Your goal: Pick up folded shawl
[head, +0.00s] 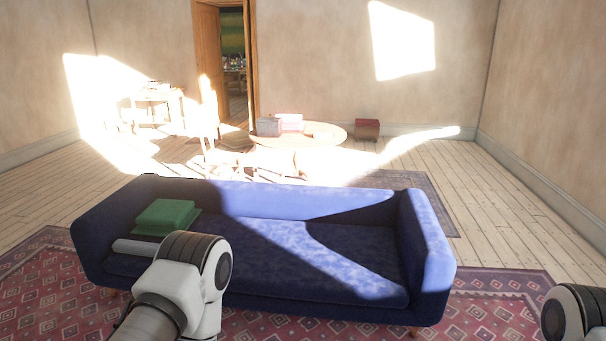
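A green folded cloth (165,214), which looks like the folded shawl, lies at the left end of a dark blue sofa (350,262). It is stacked in a flat, squared block, with a thinner green layer showing beneath it. My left arm comes up in front of the sofa, just below and right of the cloth, and apart from it as far as I can see. Part of my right arm shows at the lower right corner. Neither gripper's fingers can be seen.
A grey flat or rolled item (133,247) lies in front of the cloth on the seat. The sofa stands on a red patterned rug (40,290). Behind are a round table (325,134) with boxes, a red box (367,129) on the floor and an open doorway. The sofa's middle is clear.

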